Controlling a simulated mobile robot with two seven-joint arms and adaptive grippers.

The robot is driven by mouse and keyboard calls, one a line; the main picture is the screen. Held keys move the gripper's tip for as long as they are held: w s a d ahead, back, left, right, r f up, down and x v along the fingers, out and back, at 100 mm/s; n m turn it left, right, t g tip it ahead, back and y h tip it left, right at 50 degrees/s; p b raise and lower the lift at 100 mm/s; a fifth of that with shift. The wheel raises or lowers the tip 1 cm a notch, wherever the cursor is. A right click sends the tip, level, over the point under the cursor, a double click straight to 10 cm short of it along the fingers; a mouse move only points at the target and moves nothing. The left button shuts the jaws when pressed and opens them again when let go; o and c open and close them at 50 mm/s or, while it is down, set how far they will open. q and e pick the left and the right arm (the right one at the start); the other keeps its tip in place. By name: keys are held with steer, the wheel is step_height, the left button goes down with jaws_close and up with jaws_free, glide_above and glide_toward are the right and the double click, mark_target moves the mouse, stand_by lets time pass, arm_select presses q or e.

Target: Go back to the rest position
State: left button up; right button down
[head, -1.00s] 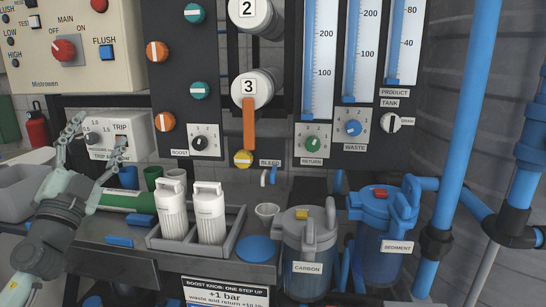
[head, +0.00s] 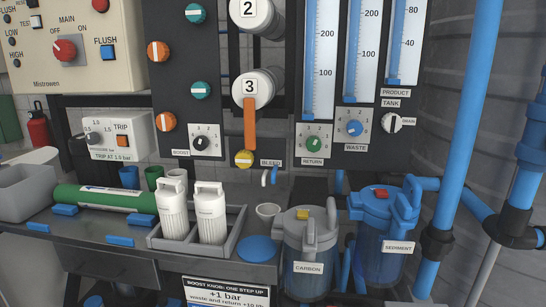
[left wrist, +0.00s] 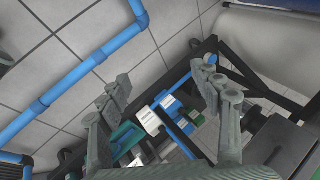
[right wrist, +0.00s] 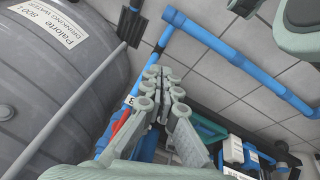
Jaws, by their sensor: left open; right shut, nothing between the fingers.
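Neither arm shows in the head view. In the left wrist view my left gripper (left wrist: 163,78) is open, its two fingers well apart with nothing between them. It points over the tiled floor and part of a dark rack frame. In the right wrist view my right gripper (right wrist: 164,82) is shut and empty, its fingers close together. In the head view the TRIP box (head: 117,134), with its dark knob and orange button, is unobstructed.
The rack shelf holds a green cylinder (head: 105,198), white bottles in a grey tray (head: 233,248), a carbon canister (head: 306,247) and a sediment canister (head: 378,265). Blue pipes (head: 468,110) stand at right. A large grey tank (right wrist: 60,75) is beside my right gripper.

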arm_select(q)
steer(key=s+d+f+n+g+h+p, duration=0.1)
steer(key=s+d+f+n+h+p, duration=0.1)
steer(key=d+f, duration=0.8)
steer(key=shift+s+d+n+g+h+p, duration=0.3)
steer(key=shift+s+d+n+h, duration=0.15)
steer(key=shift+d+h, duration=0.4)
arm_select(e)
steer(key=shift+g, duration=0.3)
steer(key=x, duration=0.3)
steer(key=a+x, duration=0.1)
steer(key=x, duration=0.1)
steer(key=shift+s+f, duration=0.25)
steer(key=shift+f, duration=0.15)
